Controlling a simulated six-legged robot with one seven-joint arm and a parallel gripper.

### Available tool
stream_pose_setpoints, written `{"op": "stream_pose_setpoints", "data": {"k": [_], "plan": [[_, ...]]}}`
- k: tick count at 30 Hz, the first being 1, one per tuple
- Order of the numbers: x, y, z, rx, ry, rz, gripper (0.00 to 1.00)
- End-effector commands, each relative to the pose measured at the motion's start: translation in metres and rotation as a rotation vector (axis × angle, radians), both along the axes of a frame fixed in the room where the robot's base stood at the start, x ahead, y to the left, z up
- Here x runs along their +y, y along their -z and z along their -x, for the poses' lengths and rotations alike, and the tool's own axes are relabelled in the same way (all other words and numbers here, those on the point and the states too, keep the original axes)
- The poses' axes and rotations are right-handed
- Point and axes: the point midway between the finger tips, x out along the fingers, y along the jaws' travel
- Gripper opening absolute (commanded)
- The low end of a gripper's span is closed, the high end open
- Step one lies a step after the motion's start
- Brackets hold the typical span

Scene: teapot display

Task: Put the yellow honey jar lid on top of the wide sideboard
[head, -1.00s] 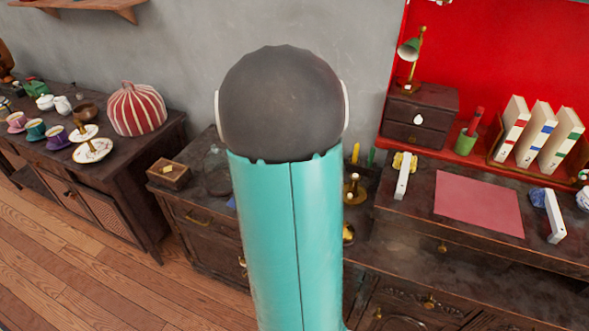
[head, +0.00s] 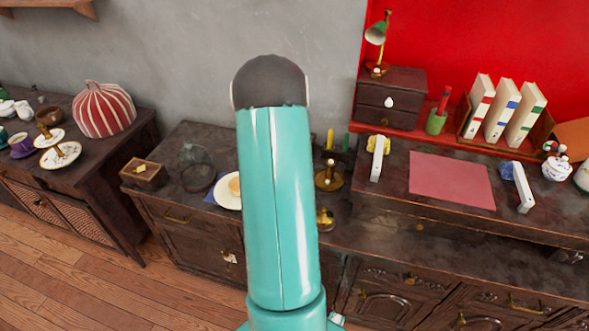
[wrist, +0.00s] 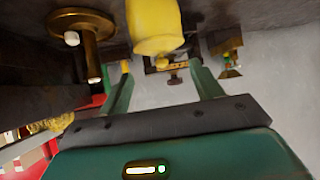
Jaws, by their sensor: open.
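A ridged yellow piece (head: 383,142), possibly the honey jar lid, lies on the raised desk top at right, partly hidden by a white upright piece. A similar yellow piece shows at the left edge of the wrist view (wrist: 45,130). The wide sideboard (head: 185,140) runs along the wall in the middle. My gripper (wrist: 160,68) is open, with nothing between its fingers. A smooth yellow shape (wrist: 155,30), perhaps a candle, is close ahead of the fingers. In the head view my arm hides the gripper.
A brass candlestick (head: 328,178), yellow candle (head: 330,139), white plate (head: 229,192), glass dome (head: 197,170) and small wooden box (head: 143,172) crowd the sideboard. A pink mat (head: 450,179) and books (head: 505,110) are at right. Teacups stand on the left cabinet.

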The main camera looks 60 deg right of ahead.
Motion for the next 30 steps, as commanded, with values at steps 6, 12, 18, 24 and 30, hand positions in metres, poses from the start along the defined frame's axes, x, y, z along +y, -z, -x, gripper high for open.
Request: {"op": "stream_pose_setpoints", "data": {"k": [6,12,18,24,30], "plan": [[-0.024,0.017,-0.011,0.001,0.001,-0.002,0.65],[-0.038,0.026,-0.016,0.000,0.000,-0.001,0.65],[-0.038,0.026,-0.017,0.000,0.000,-0.001,0.65],[-0.038,0.027,-0.017,0.001,0.000,-0.002,0.26],[-0.037,0.028,-0.016,0.002,0.000,-0.005,0.00]]}}
